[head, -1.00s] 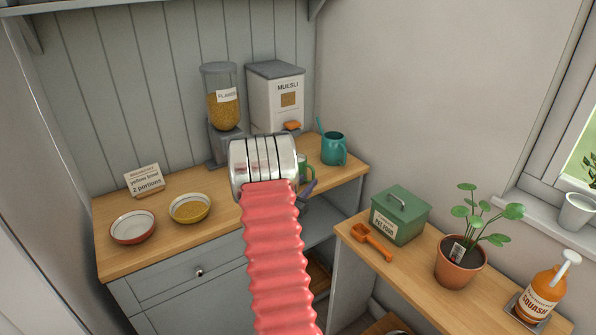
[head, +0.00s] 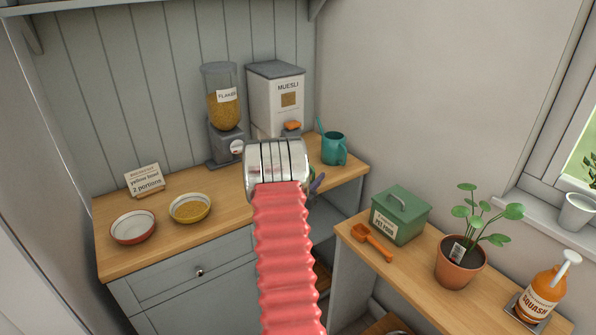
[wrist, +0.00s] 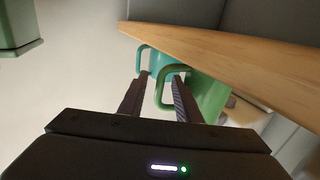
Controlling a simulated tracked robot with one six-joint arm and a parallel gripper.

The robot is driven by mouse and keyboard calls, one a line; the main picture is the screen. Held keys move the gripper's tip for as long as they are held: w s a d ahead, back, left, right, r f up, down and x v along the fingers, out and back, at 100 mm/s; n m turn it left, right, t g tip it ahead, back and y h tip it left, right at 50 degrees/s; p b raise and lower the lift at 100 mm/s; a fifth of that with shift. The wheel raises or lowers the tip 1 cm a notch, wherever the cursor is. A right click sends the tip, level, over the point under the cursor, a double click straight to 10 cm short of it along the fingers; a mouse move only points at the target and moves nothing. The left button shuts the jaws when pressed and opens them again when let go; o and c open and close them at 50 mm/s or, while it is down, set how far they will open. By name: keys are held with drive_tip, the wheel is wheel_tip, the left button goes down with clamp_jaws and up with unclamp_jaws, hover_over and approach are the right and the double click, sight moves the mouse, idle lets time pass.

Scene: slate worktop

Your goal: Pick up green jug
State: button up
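The green jug (wrist: 210,98) shows in the wrist view, just ahead of my gripper and slightly right. Its looped handle faces left and shows between my two finger lines; whether it lies within their grip depth is unclear. My gripper (wrist: 161,77) is open, with its dark fingers apart and nothing clasped. In the head view the jug is almost wholly hidden behind my wrist, and only a bit of a finger shows at its right.
A teal jug (head: 334,149) stands close behind; it also shows in the wrist view (wrist: 158,62). The muesli box (head: 276,98) and flakes dispenser (head: 222,100) stand at the back. A green lidded box (head: 400,214) sits on the right-hand worktop (head: 408,277).

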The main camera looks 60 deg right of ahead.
drive_tip(key=shift+c, duration=0.2)
clamp_jaws()
idle(0.3)
idle(1.1)
